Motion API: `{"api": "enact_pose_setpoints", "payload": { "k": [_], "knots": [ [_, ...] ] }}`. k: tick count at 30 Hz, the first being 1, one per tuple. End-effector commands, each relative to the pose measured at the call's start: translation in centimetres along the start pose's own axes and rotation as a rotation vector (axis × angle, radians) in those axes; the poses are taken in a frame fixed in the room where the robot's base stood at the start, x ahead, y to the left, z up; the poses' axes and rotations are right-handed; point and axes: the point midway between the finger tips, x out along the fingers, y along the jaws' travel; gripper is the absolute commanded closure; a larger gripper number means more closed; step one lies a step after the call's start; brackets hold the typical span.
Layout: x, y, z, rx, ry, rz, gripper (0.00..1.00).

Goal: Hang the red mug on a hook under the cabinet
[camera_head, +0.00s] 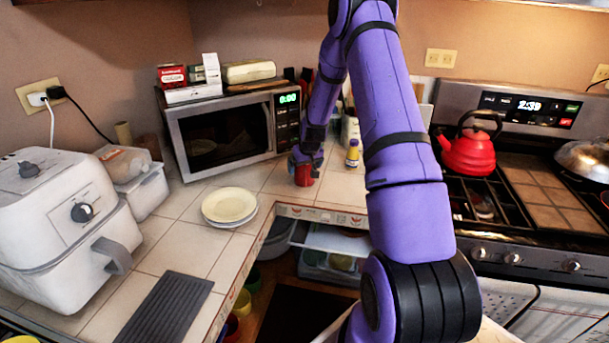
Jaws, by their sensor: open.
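The red mug (303,175) stands on the tiled counter, just right of the microwave's front corner. My gripper (305,160) is right above the mug and pointing down at it, its fingers at or around the mug's upper part. It is open; whether the fingers touch the mug cannot be told at this size. The mug's rim and handle are hidden by the gripper. No hook under a cabinet can be clearly made out in this view.
A microwave (226,134) with boxes on top stands left of the mug. A small yellow bottle (352,153) is to its right. Stacked plates (229,206) sit at the front left. A white air fryer (66,225) is far left. A red kettle (470,152) stands on the stove.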

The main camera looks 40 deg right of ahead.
Motion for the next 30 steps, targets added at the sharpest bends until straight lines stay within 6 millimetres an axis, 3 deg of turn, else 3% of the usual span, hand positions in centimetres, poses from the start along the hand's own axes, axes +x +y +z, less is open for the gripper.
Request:
{"api": "enact_pose_setpoints", "payload": {
  "k": [3, 9, 10, 22, 30],
  "knots": [
    [0.0, 0.0, 0.0, 0.0, 0.0, 0.0, 0.02],
    [0.0, 0.0, 0.0, 0.0, 0.0, 0.0, 0.48],
    [-0.1, 0.0, 0.0, 0.0, 0.001, 0.0, 0.52],
    [-0.7, 0.0, -0.3, -0.001, 0.002, 0.0, 0.53],
    [-3.6, 0.0, -1.5, -0.001, 0.004, 0.001, 0.53]
  ]
}}
